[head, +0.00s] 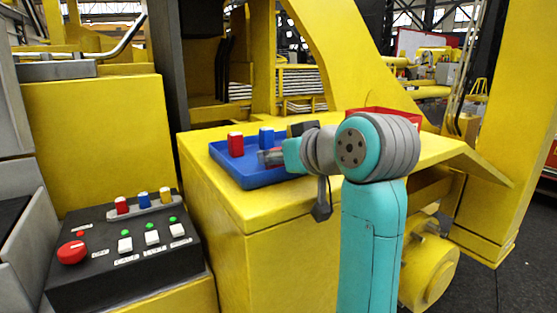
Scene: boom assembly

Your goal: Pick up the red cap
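A red cap (236,144) stands upright in the left part of a blue tray (238,177), which sits on the yellow bench top. A blue cap (266,138) stands to its right in the same tray.
A red bin (407,117) is behind my arm on the yellow bench (215,205). A black control box (95,265) at lower left has a red knob (72,252), white switches and a grey rail with red, blue and yellow caps. The bench front corner is clear.

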